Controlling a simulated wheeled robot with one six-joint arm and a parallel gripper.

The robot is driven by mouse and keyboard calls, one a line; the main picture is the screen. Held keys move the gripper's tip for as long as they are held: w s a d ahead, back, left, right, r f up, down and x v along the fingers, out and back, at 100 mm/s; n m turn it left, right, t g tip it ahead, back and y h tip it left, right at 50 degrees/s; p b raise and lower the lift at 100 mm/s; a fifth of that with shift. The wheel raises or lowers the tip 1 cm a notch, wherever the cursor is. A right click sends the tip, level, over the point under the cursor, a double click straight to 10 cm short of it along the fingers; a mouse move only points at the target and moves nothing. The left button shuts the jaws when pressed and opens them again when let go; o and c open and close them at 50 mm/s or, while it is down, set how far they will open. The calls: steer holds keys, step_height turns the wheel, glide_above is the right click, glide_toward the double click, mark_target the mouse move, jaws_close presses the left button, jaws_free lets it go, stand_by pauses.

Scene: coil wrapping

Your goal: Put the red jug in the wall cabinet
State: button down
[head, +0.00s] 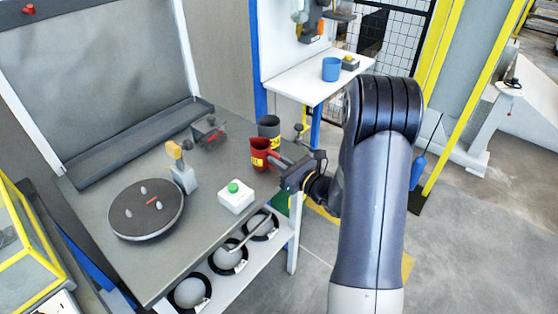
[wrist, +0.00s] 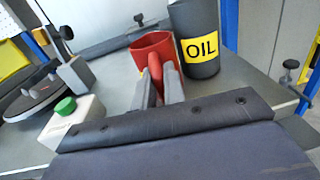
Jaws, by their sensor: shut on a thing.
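The red jug (head: 259,154) with a yellow label stands upright at the right end of the grey workbench. It also shows in the wrist view (wrist: 153,47), its handle towards me. My gripper (head: 277,160) reaches in from the right and is shut on the jug's handle; in the wrist view the two fingers (wrist: 160,88) are on either side of the handle. I cannot tell whether the jug touches the bench. I cannot make out a wall cabinet for certain in either view.
A grey can marked OIL (wrist: 196,45) stands close beside the jug. A blue cup (head: 331,69) stands on a white table behind.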

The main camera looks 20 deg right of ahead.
steer(key=shift+f+b, duration=0.2)
steer(key=shift+b, duration=0.1)
steer(key=c, duration=1.5)
jaws_free()
steer(key=shift+r, duration=0.2)
